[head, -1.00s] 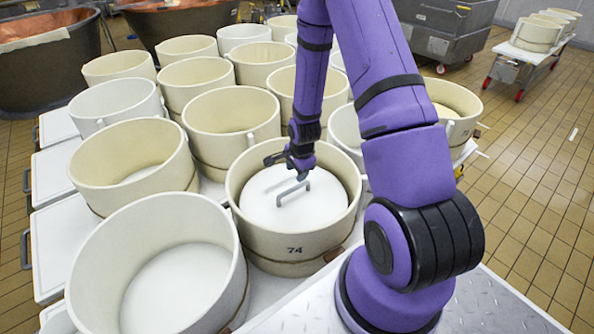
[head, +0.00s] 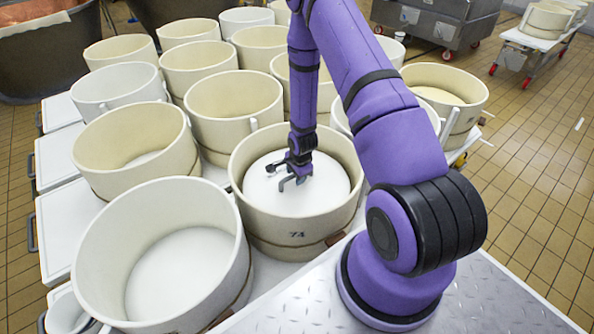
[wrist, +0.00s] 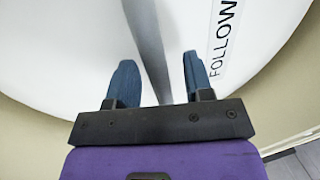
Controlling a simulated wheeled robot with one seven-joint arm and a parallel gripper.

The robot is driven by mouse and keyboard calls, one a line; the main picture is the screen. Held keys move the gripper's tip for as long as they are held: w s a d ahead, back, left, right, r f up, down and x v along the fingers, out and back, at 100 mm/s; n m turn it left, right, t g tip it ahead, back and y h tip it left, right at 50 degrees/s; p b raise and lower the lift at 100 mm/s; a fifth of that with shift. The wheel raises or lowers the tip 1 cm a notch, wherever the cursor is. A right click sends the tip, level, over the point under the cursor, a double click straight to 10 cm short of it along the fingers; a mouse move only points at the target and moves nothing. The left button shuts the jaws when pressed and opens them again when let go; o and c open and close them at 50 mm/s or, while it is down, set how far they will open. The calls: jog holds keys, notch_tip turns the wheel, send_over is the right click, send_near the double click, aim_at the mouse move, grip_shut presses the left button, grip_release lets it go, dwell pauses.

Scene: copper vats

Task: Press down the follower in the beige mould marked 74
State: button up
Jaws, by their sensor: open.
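The beige mould marked 74 (head: 262,226) stands in the front row, its number facing me. Its follower, a white disc (head: 320,196), lies inside below the rim, with pale wall showing above it. The grey bar handle (head: 284,185) stands on the disc. My gripper (head: 297,174) is above the disc at the handle, pointing down. In the wrist view the open fingers (wrist: 160,70) lie one on each side of the handle bar (wrist: 148,40), with gaps on both sides. A label reading "FOLLOW" (wrist: 222,45) lies on the disc to the right.
A metal-plate surface (head: 300,300) is at the front. Open tiled floor (head: 540,190) lies to the right, with a trolley (head: 525,45) beyond.

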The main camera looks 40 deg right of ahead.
jog(key=shift+f, duration=0.1)
grip_shut()
dwell(1.5)
jog(key=shift+s, duration=0.1)
dwell(1.4)
dwell(0.5)
grip_release()
jog(key=shift+r, duration=0.2)
jog(key=r, duration=0.3)
jog(key=s+r, duration=0.1)
jog(key=r, duration=0.3)
jog(key=s+r, duration=0.1)
jog(key=r, duration=0.2)
jog(key=shift+r, duration=0.25)
